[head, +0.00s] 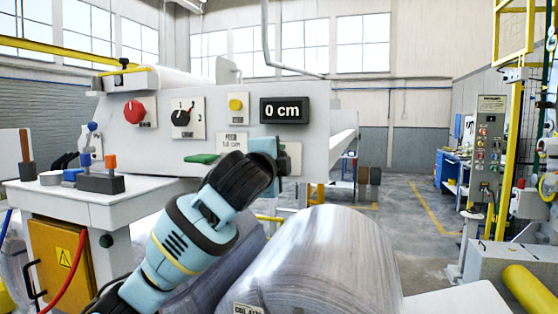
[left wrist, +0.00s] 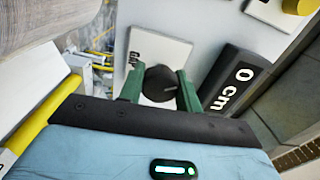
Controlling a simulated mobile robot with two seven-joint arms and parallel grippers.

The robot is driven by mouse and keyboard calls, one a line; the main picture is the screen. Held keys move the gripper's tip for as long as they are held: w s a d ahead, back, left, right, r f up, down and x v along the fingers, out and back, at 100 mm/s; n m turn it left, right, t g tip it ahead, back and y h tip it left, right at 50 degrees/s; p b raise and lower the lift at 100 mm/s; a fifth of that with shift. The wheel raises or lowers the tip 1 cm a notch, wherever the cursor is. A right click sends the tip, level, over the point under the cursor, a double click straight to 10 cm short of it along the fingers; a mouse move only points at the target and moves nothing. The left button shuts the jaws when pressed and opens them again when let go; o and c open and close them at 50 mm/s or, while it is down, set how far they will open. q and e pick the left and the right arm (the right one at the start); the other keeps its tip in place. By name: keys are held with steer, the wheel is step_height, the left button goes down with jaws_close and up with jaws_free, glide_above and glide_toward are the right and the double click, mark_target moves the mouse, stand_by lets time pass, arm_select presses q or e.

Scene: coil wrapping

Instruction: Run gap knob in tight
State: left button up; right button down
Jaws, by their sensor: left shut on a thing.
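The black gap knob (left wrist: 162,84) sits on a white plate (left wrist: 152,52) with partly hidden lettering that begins "GA". My left gripper (left wrist: 160,88) has its two green fingers on either side of the knob, shut on it. In the head view my left arm reaches up to the panel, and the gripper (head: 268,162) hides the knob there. The black display (head: 284,110) reads "0 cm"; the display also shows beside the knob in the left wrist view (left wrist: 236,80). My right gripper is in neither view.
The panel also carries a red knob (head: 134,111), a black selector (head: 181,118), a yellow button (head: 235,104) and a green lever (head: 202,158). A large wrapped coil (head: 325,262) lies below. A side table (head: 75,200) stands left. The aisle floor (head: 415,215) at right is clear.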

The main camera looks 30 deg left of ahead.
arm_select(q)
steer(key=m, duration=0.6)
steer(key=shift+f, duration=0.1)
stand_by(0.6)
steer(key=o, duration=1)
steer(key=shift+s, duration=0.1)
steer(key=v, duration=0.7)
steer(key=shift+s, duration=0.35)
